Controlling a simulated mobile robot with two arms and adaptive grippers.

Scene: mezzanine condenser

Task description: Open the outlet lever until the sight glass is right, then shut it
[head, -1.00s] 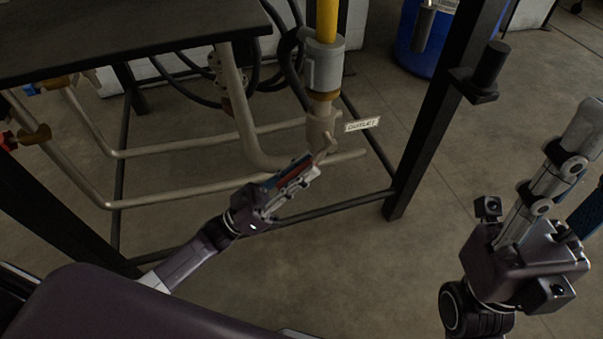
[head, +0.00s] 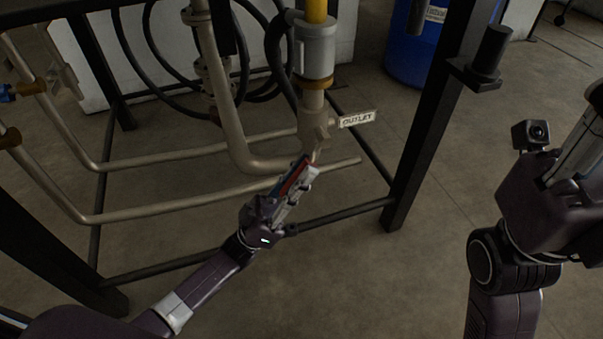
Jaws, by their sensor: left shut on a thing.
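The outlet valve (head: 314,122) is a tan metal body low on the vertical pipe, beside a tag reading OUTLET (head: 357,119). Its lever (head: 293,176), with a red grip, slants down and left from the valve. My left gripper (head: 298,179) is shut on the lever and hides much of it. The yellow column (head: 316,10) above the grey fitting is probably the sight glass; it is cut off by the top edge, so its level cannot be read. My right gripper (head: 586,135) is at the right edge, away from the valve, with its fingertips out of frame.
A black frame post (head: 430,120) stands right of the valve, with a dark bracket (head: 482,70) on it. Tan pipes (head: 170,208) run low on the left. A blue drum (head: 412,50) stands behind. The floor between my arms is clear.

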